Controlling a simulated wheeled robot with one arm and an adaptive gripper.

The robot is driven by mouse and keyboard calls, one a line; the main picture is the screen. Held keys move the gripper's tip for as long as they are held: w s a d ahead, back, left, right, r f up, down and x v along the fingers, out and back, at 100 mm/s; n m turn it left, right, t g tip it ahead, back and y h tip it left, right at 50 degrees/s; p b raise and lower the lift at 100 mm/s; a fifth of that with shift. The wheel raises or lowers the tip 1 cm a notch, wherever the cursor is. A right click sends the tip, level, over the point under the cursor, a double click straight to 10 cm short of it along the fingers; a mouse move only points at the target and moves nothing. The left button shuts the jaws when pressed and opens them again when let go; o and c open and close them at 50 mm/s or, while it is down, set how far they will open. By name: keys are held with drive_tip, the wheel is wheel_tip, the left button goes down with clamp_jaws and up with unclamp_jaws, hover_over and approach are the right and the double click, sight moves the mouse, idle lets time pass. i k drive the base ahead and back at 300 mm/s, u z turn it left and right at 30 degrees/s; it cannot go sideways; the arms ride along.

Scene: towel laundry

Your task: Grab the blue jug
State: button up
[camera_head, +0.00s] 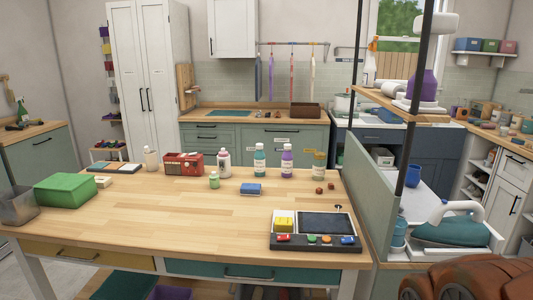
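A small blue jug (413,175) stands on the white surface (432,197) to the right of the wooden table, beyond the grey-green partition. It looks upright, and its handle is too small to make out. I do not see my gripper's fingers in this view. A brown, jointed shape fills the bottom right corner and may be part of my arm, but I cannot tell.
The wooden table (150,225) holds several bottles, a red radio (184,164), a green box (65,190) and a control panel (315,230).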

sight(414, 171)
drive_tip(key=z, duration=2.25)
drive_tip(key=i, duration=1.9)
drive_tip(key=u, duration=3.4)
